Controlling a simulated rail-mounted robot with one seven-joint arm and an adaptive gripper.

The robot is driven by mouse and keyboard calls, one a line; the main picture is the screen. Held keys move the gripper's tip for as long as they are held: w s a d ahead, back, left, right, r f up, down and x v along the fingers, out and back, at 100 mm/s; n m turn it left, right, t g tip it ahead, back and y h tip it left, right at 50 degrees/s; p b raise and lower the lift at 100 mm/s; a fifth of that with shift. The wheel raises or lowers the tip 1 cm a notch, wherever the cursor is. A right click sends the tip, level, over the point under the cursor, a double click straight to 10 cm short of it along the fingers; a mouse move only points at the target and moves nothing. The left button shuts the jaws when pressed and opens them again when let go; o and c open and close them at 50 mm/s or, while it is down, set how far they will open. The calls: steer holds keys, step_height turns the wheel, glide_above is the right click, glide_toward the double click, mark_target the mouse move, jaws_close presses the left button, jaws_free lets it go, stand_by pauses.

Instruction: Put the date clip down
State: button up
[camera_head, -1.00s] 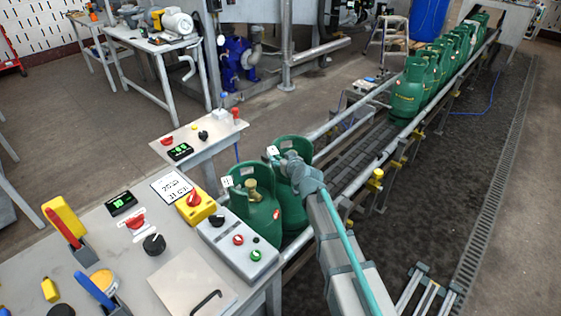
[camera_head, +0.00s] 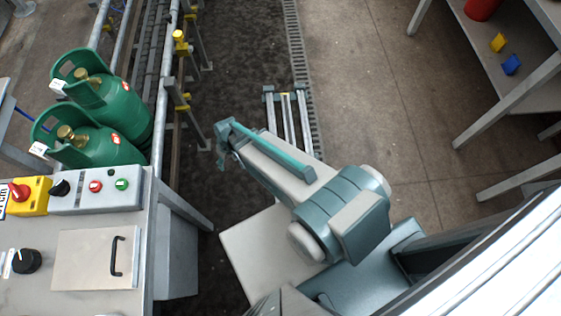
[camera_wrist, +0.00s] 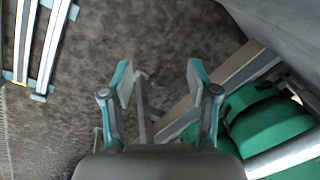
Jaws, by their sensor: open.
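Two green gas cylinders stand side by side at the left of the head view, a farther one (camera_head: 122,101) and a nearer one (camera_head: 112,150). A small white tag sits at the collar of each, one on the farther (camera_head: 57,87) and one on the nearer (camera_head: 38,149); I cannot tell whether either is the date clip. My gripper (camera_head: 222,145) is right of the cylinders, beyond the conveyor rail. In the wrist view my gripper (camera_wrist: 160,78) is open, with its fingers apart and no clip visible between them. Part of a green cylinder (camera_wrist: 268,125) shows to its right.
The control bench (camera_head: 135,225) with buttons, knobs and a handled metal plate is at lower left. The conveyor rail (camera_head: 163,85) runs between cylinders and gripper. A low metal frame (camera_head: 285,115) stands on the dark floor. A shelved table (camera_head: 520,85) is upper right.

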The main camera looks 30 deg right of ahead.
steer(key=s+d+f+g, duration=0.1)
steer(key=s+d, duration=0.2)
steer(key=s, duration=0.3)
steer(key=s+d+f+m+g+h, duration=0.1)
steer(key=s+d+f+g, duration=0.1)
steer(key=s, duration=0.4)
steer(key=shift+s+d+m, duration=0.2)
steer(key=shift+d+m, duration=0.1)
steer(key=shift+d, duration=0.5)
steer(key=shift+o, duration=0.4)
steer(key=s+d+m+g+h, duration=0.1)
steer(key=s+d+g, duration=0.3)
steer(key=s, duration=1)
steer(key=shift+d+m, duration=0.4)
steer(key=shift+d, duration=0.25)
steer(key=shift+w, duration=0.1)
